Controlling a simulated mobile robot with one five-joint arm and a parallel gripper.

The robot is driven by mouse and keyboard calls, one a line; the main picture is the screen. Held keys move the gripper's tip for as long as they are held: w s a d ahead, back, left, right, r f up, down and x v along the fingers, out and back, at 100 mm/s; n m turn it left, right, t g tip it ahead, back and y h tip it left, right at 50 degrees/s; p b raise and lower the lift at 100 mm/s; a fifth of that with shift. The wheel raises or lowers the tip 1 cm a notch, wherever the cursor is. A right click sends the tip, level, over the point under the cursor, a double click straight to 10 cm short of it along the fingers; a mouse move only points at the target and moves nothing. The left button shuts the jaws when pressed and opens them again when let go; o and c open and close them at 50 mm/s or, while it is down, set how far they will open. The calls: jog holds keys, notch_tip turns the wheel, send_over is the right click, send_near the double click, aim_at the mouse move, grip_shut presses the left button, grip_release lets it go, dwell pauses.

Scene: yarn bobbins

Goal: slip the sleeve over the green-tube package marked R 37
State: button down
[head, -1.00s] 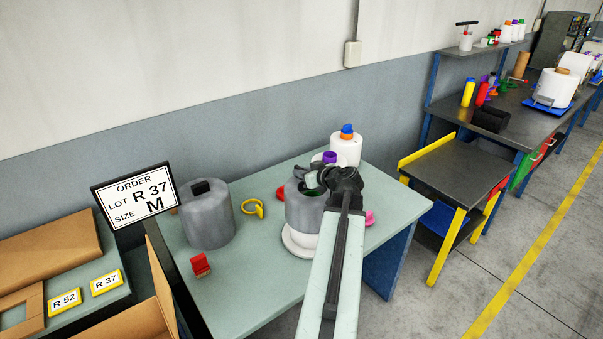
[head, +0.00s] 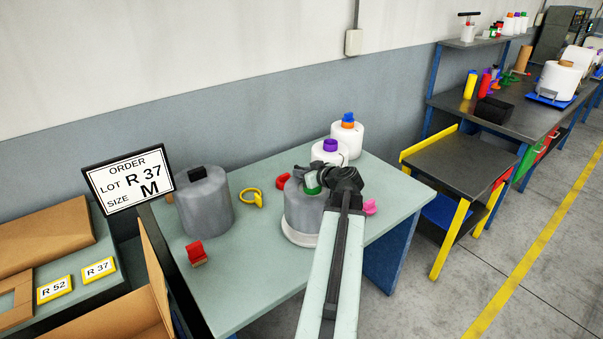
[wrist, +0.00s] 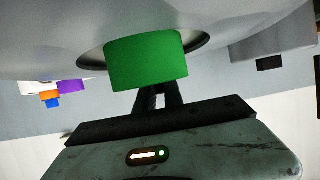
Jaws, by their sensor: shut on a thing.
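The grey sleeve (head: 302,212) stands upright around a package on the green table (head: 240,290), and it fills the top of the wrist view (wrist: 40,30). The green tube (head: 311,184) shows through the sleeve's top opening; it also shows large in the wrist view (wrist: 147,60). A pale rim (head: 298,238) shows below the sleeve's lower edge. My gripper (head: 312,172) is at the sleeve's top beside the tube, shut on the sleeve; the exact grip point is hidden. The sign (head: 129,181) reads lot R 37, size M.
Another grey sleeve with a black tab (head: 206,205) stands to the left. Packages with purple (head: 330,150) and orange-blue tops (head: 347,138) stand behind. A yellow ring (head: 252,197), a red clip (head: 196,252) and a pink piece (head: 370,207) lie around. The table's front is clear.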

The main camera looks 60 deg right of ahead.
jog(key=shift+f+b, duration=0.35)
jog(key=c, duration=1.4)
grip_release()
jog(key=shift+r, duration=0.1)
jog(key=shift+o, duration=0.2)
jog(key=shift+s, duration=0.15)
jog(key=shift+p+v, duration=1.2)
jog(key=shift+v, duration=1.7)
